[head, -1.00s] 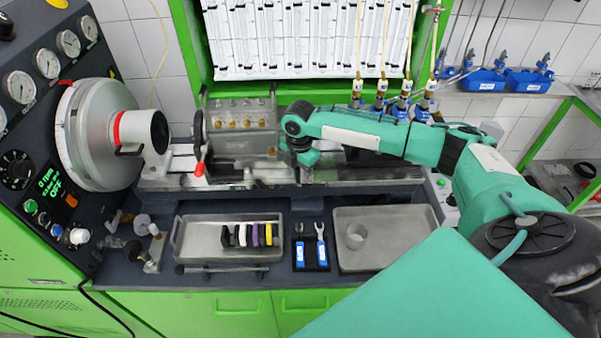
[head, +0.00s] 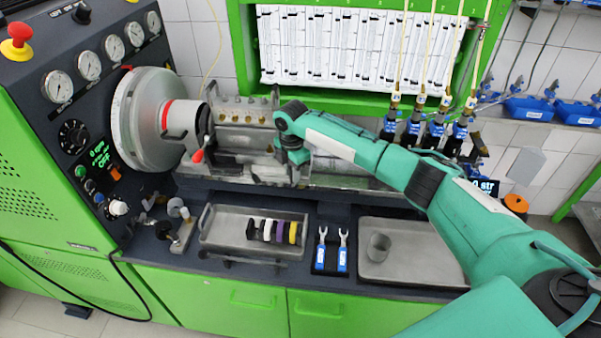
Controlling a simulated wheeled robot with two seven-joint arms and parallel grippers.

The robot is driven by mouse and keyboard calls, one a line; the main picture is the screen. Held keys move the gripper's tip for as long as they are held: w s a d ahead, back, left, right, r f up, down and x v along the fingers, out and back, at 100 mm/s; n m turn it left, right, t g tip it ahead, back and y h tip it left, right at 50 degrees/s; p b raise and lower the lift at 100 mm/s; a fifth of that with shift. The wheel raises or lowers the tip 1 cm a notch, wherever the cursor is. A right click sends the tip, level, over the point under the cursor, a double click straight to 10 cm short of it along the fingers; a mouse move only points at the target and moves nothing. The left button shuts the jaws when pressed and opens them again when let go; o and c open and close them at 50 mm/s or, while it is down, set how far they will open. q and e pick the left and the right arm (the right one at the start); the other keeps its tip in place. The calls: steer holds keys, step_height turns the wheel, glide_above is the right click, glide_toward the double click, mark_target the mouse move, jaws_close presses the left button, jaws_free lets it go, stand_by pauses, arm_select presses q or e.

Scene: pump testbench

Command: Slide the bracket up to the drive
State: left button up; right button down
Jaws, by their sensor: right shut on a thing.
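The bracket (head: 252,140) is a grey metal block with brass fittings along its top, sitting on the rail bed. The drive (head: 150,115) is the large silver round housing on the left with a red-ringed hub. The bracket's dark disc and red-tipped lever are right against the hub, with no clear gap visible; I cannot tell whether they touch. My right gripper (head: 294,174) points down at the bracket's right end and is shut on it; its fingertips are hard to make out. My left gripper is not in view.
In front of the rail (head: 375,186) lie a tray (head: 223,238) with several coloured pieces, two blue-handled wrenches (head: 332,250) and a tray with a cup (head: 415,268). Gauges and knobs fill the panel at left. Hoses with fittings hang behind my right arm.

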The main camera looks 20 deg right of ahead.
steer(key=c, duration=1.2)
jaws_free()
steer(key=shift+c, duration=0.2)
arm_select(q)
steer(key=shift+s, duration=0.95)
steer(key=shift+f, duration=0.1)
arm_select(e)
steer(key=shift+r, duration=0.2)
arm_select(q)
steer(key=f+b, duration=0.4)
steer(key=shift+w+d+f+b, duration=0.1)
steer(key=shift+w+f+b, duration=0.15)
steer(key=shift+b, duration=0.1)
arm_select(e)
step_height(320, 180, up, 14)
steer(key=shift+f, duration=0.25)
steer(key=shift+s, duration=0.1)
